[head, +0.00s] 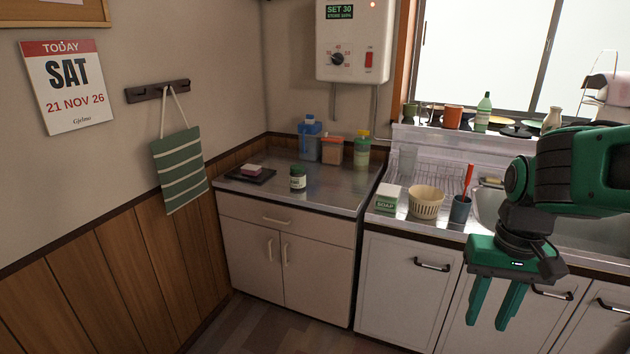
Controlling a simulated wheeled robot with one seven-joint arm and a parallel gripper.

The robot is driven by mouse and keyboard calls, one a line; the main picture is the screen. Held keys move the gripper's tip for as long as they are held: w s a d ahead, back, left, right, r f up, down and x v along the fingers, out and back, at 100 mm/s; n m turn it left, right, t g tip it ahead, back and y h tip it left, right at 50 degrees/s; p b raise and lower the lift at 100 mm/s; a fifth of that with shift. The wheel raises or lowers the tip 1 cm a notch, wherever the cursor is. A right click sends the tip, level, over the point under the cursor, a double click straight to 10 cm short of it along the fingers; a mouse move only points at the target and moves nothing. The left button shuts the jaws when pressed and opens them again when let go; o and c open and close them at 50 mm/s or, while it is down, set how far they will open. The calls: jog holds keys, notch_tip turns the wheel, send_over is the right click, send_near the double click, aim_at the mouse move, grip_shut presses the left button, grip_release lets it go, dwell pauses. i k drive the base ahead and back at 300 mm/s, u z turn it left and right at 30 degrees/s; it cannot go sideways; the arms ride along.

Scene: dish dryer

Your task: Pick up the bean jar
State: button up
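A small dark green jar with a white label (298,178) stands upright near the middle of the left steel counter. At the back of that counter stands a clear jar with green contents and a yellowish lid (362,152), with an orange-brown container (332,149) to its left. The labels are too small to read, so I cannot tell which one is the bean jar. My gripper (487,323) hangs at the right, fingers down and apart, with nothing between them. It is in front of the sink cabinets, well away from the jars.
A blue bottle (309,139) stands at the back left. A soap box (388,197), a cream basket (425,202) and a dark cup (460,210) line the sink's front edge. The left counter's front is clear.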

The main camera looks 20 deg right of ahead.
aim_at(297, 176)
jog(key=i, duration=1.9)
jog(key=u, duration=0.45)
